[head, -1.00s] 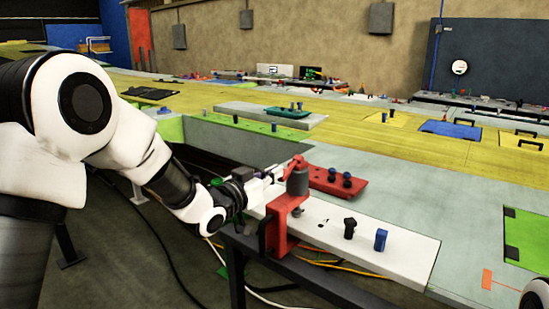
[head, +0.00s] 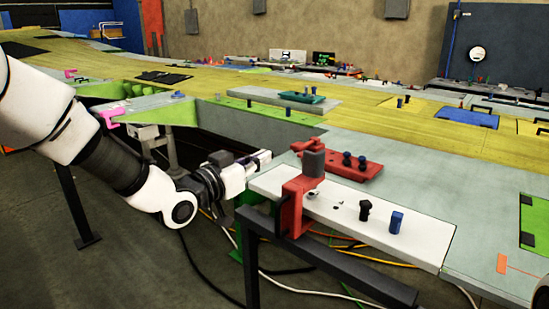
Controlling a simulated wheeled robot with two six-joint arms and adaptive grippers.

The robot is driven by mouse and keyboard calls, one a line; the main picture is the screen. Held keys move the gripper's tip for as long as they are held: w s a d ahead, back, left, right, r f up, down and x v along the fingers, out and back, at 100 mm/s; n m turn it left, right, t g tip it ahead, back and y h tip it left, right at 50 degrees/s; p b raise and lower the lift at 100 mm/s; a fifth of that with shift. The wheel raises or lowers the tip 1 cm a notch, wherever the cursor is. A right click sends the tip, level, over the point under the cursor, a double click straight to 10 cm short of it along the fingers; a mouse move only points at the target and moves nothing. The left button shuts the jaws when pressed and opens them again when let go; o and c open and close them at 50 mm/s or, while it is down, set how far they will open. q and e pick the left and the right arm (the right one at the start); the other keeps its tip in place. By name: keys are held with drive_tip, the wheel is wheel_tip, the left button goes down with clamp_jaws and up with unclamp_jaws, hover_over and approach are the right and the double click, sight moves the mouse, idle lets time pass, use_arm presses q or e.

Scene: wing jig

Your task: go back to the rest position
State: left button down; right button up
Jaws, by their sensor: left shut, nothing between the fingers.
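My left gripper (head: 262,160) is in the middle of the head view. Its fingers look shut and empty. It hangs in front of the dark gap in the wing jig, just left of the red clamp (head: 290,207) and apart from it. The clamp, with a grey knob (head: 314,163) on top, sits on the left part of the white plate (head: 425,239). My left arm comes in from the left edge.
On the white plate stand a black peg (head: 364,210) and a blue block (head: 396,222). A red plate (head: 340,164) with dark blue knobs lies behind. A dark table frame (head: 252,265) and cables are below.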

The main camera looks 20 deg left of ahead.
use_arm(q)
drive_tip(key=s+d+f+g+y, duration=0.1)
drive_tip(key=s+f+g, duration=0.2)
drive_tip(key=f, duration=0.9)
drive_tip(key=s+d+f+n+g, duration=0.1)
drive_tip(key=s+f+g, duration=0.1)
drive_tip(key=f, duration=0.9)
drive_tip(key=s+d+f+g+y, duration=0.1)
drive_tip(key=s+f+g, duration=0.2)
drive_tip(key=f, duration=0.9)
drive_tip(key=s+f+n+g+y, duration=0.2)
drive_tip(key=s+f+g, duration=0.4)
drive_tip(key=s+f, duration=1)
drive_tip(key=s+a+f+n+g+y, duration=0.1)
drive_tip(key=s+a+g+y, duration=0.1)
drive_tip(key=s, duration=0.9)
drive_tip(key=shift+s+a+g, duration=0.3)
drive_tip(key=shift+a+g, duration=0.3)
drive_tip(key=shift+a, duration=0.1)
